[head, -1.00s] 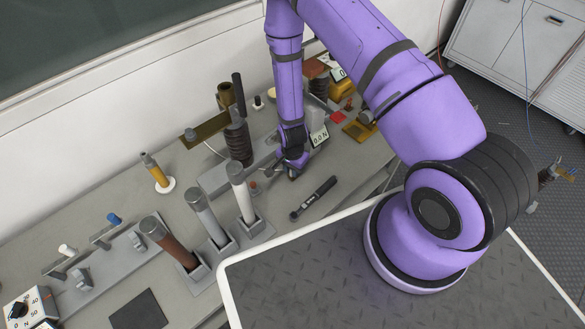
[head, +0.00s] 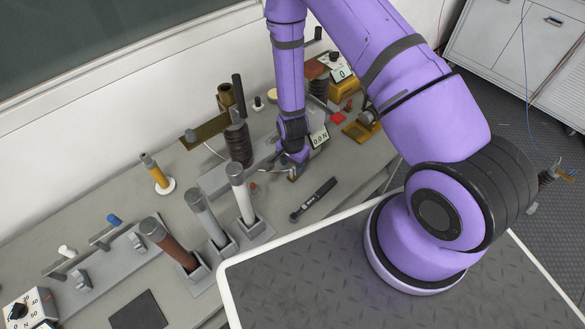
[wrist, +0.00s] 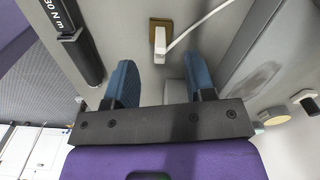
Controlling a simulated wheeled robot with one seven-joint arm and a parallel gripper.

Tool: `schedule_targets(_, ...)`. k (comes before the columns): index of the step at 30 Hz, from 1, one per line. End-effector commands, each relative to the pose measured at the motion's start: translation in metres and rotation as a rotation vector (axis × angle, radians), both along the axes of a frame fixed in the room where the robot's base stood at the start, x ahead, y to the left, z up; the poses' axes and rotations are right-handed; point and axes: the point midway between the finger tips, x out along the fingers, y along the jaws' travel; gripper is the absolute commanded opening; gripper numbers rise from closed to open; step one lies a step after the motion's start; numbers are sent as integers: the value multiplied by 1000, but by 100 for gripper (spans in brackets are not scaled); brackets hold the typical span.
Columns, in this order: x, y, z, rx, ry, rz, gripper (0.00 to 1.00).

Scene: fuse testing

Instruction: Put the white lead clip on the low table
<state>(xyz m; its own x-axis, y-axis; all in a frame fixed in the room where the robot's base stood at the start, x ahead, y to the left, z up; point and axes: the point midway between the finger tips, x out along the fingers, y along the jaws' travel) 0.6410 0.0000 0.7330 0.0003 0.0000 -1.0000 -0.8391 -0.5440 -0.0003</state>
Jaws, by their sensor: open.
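The white lead clip (wrist: 160,46) sits at a small brown block (wrist: 154,28) in the wrist view, with its white lead (wrist: 198,22) running up to the right. My gripper (wrist: 160,72) has its two blue fingers apart, one to each side below the clip in the picture. Nothing is between the fingers, and I cannot tell how far they are from the clip in depth.
A black torque wrench (head: 313,200) lies close by on the bench. White (head: 241,193), grey (head: 206,217) and brown (head: 168,243) fuses stand in holders to the left. A ribbed brown insulator (head: 238,143) stands behind them. A 0.0 N display (head: 319,137) is beside my wrist.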

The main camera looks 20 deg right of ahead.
Motion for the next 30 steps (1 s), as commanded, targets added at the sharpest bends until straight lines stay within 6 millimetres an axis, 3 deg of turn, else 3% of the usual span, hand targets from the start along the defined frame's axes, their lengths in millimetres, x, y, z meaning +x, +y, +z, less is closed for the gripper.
schedule_targets(12, 1, 0, 66, -1, -3, 1, 50)
schedule_targets(18, 0, 0, 81, -1, -1, 2, 50)
schedule_targets(26, 1, 0, 86, 0, -2, 4, 50)
schedule_targets(30, 9, 0, 108, 9, -20, 31, 50)
